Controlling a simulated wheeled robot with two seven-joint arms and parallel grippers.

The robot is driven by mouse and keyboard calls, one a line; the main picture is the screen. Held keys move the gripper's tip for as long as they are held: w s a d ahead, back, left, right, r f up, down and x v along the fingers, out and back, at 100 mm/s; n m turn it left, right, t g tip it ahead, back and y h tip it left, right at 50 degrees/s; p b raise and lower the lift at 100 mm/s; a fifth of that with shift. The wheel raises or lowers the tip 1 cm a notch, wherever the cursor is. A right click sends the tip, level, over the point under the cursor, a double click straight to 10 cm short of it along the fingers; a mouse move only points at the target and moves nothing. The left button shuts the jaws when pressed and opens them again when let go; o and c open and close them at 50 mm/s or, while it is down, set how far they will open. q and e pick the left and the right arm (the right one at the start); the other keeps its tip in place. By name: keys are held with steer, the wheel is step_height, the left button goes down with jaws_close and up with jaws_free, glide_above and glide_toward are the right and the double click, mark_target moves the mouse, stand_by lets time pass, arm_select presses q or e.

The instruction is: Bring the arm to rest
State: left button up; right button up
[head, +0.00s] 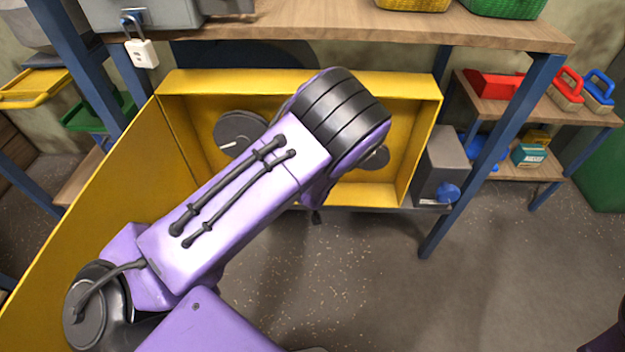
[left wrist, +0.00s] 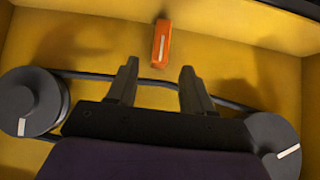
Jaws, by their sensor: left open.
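My left arm reaches in from the left in the head view and covers the middle of an open yellow housing (head: 420,95). My left gripper is hidden behind the arm there. In the left wrist view my left gripper (left wrist: 159,67) is open with nothing between its fingers. It faces the yellow back wall, between a left dark pulley (left wrist: 28,102) and a right dark pulley (left wrist: 272,140). A black belt (left wrist: 90,76) runs between them behind the fingers. An orange piece with a pale stripe (left wrist: 161,44) is on the wall beyond the fingertips. My right gripper is out of view.
The housing's yellow door (head: 95,205) stands open at left. A wooden shelf (head: 330,22) lies above, on blue posts (head: 490,150). A white padlock (head: 142,53) hangs at upper left. A grey box with a blue knob (head: 440,165) adjoins the right side. Floor (head: 370,285) below is clear.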

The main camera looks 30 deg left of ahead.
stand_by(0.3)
arm_select(q)
steer(key=s+d+g+p, duration=0.1)
steer(key=s+p, duration=0.4)
steer(key=s, duration=1.1)
steer(key=s+d+g+h+p, duration=0.1)
steer(key=s+p, duration=0.5)
steer(key=s, duration=1)
steer(key=shift+s+d+r+n+g+p, duration=0.15)
steer(key=shift+d+r+n+g+p, duration=0.25)
steer(key=shift+g, duration=0.8)
steer(key=shift+d, duration=0.1)
